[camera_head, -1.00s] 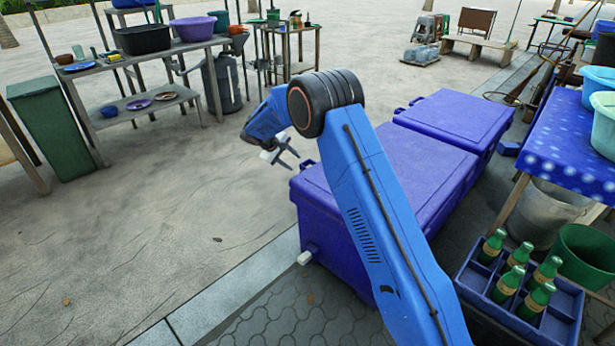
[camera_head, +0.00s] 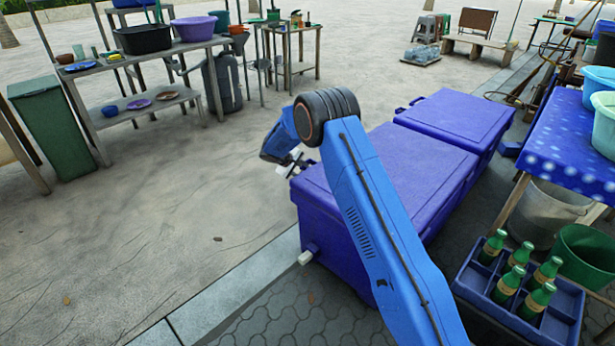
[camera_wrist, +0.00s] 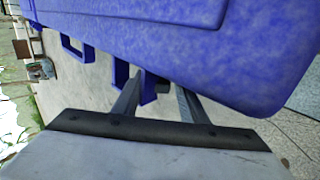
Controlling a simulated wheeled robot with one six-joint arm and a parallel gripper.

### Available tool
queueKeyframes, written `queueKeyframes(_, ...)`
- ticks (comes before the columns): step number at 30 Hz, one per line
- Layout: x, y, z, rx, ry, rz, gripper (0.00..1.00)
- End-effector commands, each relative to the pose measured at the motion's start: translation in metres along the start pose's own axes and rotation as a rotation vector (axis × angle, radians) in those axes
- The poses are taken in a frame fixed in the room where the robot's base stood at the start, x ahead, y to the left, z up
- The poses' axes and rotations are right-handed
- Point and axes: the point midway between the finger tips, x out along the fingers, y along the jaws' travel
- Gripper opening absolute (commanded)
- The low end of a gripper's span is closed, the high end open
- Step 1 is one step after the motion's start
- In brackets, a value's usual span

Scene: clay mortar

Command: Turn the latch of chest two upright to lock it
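Two blue-purple chests stand end to end in the head view, a near one (camera_head: 400,165) and a far one (camera_head: 455,118). Both lids are down. My gripper (camera_head: 294,165) is beside the upper left corner of the near chest. In the wrist view the gripper (camera_wrist: 160,84) has its two fingers apart, just under the chest's lid edge (camera_wrist: 200,60). A blue bracket-like part (camera_wrist: 121,74) shows by the fingertips, partly hidden by a finger; I cannot tell if it is the latch or touches. Another blue loop (camera_wrist: 76,48) shows farther off. No chest number is readable.
A blue crate (camera_head: 470,292) with green bottles stands right of the near chest, beside a table with a blue dotted cloth (camera_head: 570,150). The paved ground left of the chests is clear.

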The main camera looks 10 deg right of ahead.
Motion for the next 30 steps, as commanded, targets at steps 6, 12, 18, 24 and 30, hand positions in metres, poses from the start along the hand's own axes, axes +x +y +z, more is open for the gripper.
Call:
queueKeyframes(6, 0.031, 0.0, 0.0, 0.001, 0.0, 0.0, 0.39)
queueKeyframes(12, 0.044, 0.0, 0.0, 0.0, 0.0, 0.0, 0.39)
queueKeyframes(18, 0.045, 0.0, 0.0, 0.0, 0.0, 0.0, 0.39)
queueKeyframes(24, 0.045, 0.0, 0.0, 0.001, 0.0, 0.0, 0.18)
queueKeyframes(30, 0.045, 0.0, 0.0, 0.001, 0.0, -0.001, 0.0)
